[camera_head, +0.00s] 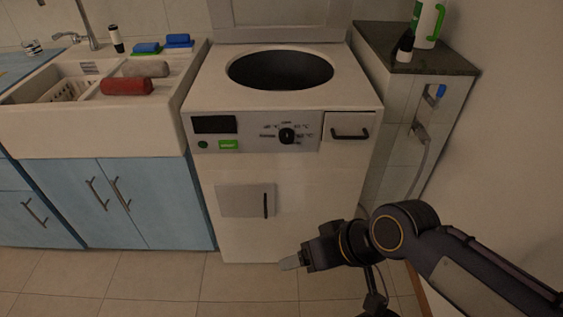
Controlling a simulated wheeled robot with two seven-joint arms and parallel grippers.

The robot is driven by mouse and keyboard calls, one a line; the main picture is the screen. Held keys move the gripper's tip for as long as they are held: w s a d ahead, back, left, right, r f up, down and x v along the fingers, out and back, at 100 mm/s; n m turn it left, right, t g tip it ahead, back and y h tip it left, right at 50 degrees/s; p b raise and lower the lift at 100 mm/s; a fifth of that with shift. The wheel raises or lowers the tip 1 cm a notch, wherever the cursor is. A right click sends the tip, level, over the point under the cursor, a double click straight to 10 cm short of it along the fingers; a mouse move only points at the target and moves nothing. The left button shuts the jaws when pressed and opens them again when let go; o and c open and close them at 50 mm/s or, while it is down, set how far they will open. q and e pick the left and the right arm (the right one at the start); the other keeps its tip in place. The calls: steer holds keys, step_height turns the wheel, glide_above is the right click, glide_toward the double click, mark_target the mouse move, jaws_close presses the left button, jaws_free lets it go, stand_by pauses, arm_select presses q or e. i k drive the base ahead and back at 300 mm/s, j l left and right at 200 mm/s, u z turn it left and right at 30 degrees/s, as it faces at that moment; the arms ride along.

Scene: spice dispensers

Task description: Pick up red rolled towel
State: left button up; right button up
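The red rolled towel (126,86) lies on the white sink's right-hand ledge, at the upper left of the head view. A grey rolled towel (145,69) lies just behind it. My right gripper (290,264) is low in front of the white washing machine, far to the right of and below the red towel. It points left, and its finger opening cannot be made out. Nothing shows in it. My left gripper is not in view.
The white sink (95,135) stands on blue cabinets (150,190), left of the top-loading washing machine (225,165). Blue sponges (178,40), a dark bottle (115,38) and a faucet (88,25) are behind the towels. A dark counter (440,62) is at right. The tiled floor in front is clear.

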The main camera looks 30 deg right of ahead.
mark_target(143, 86)
steer(key=i+l+u, duration=0.65)
steer(key=i+l, duration=0.05)
steer(key=i, duration=0.1)
